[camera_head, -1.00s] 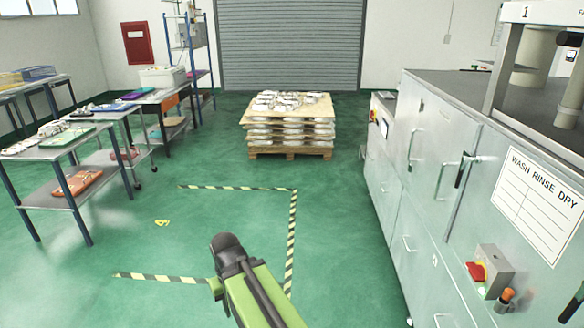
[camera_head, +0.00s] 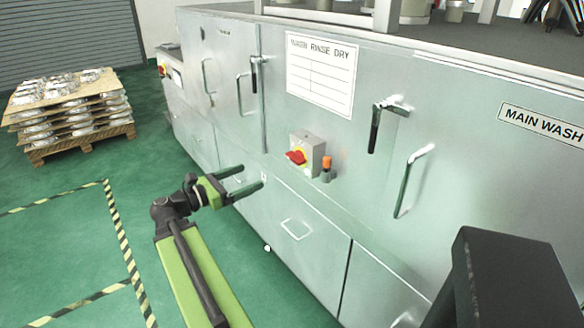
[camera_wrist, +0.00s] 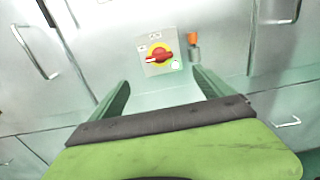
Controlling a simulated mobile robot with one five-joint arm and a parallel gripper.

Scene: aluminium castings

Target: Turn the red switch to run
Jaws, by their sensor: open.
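The red switch (camera_head: 296,157) sits on a grey box (camera_head: 314,150) on the metal front of the washing machine. In the wrist view the red switch (camera_wrist: 158,56) has a yellow surround, and its handle lies nearly level, slightly tilted. The labels around it are too small to read. My gripper (camera_head: 252,181) is open and empty, below and left of the switch in the head view and apart from it. In the wrist view my gripper (camera_wrist: 160,84) has its two fingers spread, with the switch box beyond and between them.
An orange-topped fitting (camera_head: 326,168) is right beside the switch box. Door handles (camera_head: 240,94) and a drawer handle (camera_head: 295,229) stick out from the machine front. A loaded pallet (camera_head: 70,112) stands at the far left. Green floor inside the striped lines (camera_head: 120,230) is clear.

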